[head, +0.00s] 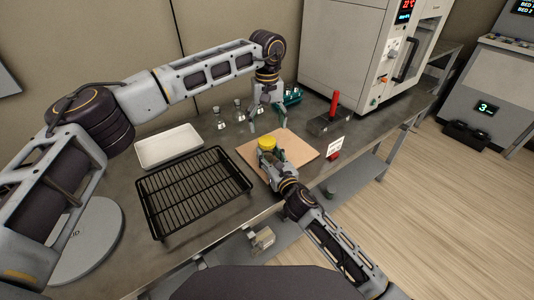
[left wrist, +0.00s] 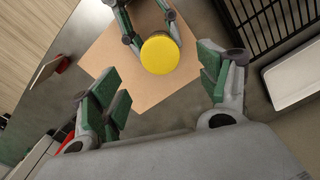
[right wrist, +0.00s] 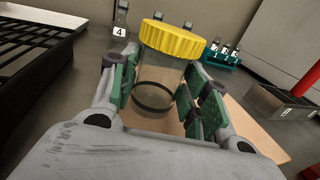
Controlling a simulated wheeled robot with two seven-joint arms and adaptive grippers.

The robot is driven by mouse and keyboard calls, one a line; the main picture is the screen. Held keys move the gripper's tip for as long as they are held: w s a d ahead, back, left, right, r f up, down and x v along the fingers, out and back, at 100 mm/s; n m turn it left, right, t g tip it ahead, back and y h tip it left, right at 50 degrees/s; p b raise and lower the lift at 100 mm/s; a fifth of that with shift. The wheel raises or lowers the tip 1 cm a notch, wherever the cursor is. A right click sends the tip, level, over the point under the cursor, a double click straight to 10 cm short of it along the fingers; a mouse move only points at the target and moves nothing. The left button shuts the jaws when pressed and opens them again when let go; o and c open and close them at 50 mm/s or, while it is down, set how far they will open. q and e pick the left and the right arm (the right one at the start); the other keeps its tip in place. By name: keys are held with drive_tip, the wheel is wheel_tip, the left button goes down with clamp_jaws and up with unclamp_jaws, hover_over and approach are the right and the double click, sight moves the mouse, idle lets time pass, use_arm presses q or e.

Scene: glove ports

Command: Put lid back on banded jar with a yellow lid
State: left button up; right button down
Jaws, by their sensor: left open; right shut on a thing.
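The jar (right wrist: 158,85) is clear with a dark band around it, and shows in the right wrist view. A yellow lid (right wrist: 172,39) sits on its top; I cannot tell if it is screwed down. The lid also shows in the head view (head: 267,143) and from above in the left wrist view (left wrist: 159,54). My right gripper (right wrist: 163,98) is shut around the jar's body, below the lid, over the tan board. My left gripper (head: 268,114) is open and empty, above and behind the jar in the head view, apart from the lid.
The tan board (head: 300,149) lies under the jar. A black wire rack (head: 195,190) and a white tray (head: 168,146) are to the left. Small flasks (head: 220,119), a teal vial rack (head: 292,97) and a grey box with a red handle (head: 328,122) stand behind.

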use_arm(q)
drive_tip(key=shift+r, duration=2.7)
use_arm(e)
drive_tip(key=c, duration=0.6)
unclamp_jaws()
drive_tip(key=shift+c, duration=0.2)
drive_tip(key=shift+s+d, duration=0.1)
drive_tip(key=shift+s, duration=0.05)
drive_tip(key=shift+v, duration=5.85)
use_arm(q)
drive_tip(key=shift+r, duration=0.15)
use_arm(e)
drive_tip(key=shift+r, duration=0.1)
use_arm(q)
wheel_tip(320, 180, up, 9)
drive_tip(key=p, duration=0.9)
use_arm(e)
wheel_tip(320, 180, up, 9)
use_arm(q)
drive_tip(key=shift+r+p, duration=0.35)
drive_tip(key=shift+p, duration=0.2)
use_arm(e)
drive_tip(key=shift+r, duration=0.4)
